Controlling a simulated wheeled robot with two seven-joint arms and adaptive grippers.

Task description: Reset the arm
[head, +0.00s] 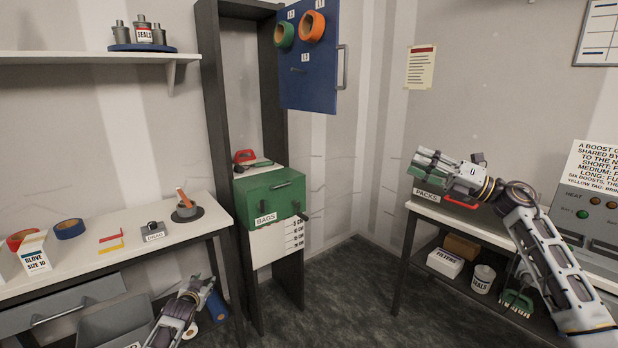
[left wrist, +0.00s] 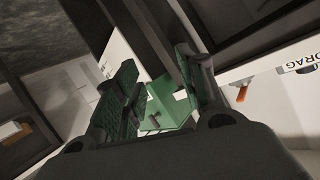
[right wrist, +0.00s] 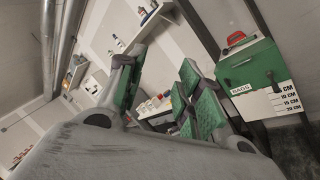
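My left gripper (head: 199,286) is low in the head view, in front of the left bench and below its top. In the left wrist view its green-padded fingers (left wrist: 157,68) stand apart with nothing between them; the green bags box shows beyond. My right gripper (head: 426,164) is raised at the right, pointing left, over or in front of the packs box at the right bench; the head view does not settle the gap. In the right wrist view its green-padded fingers (right wrist: 157,70) are spread and empty.
The green bags box (head: 270,199) sits in a dark frame at the centre. The packs box (head: 441,197) stands on the right bench, near a control panel (head: 592,212). Open floor lies between.

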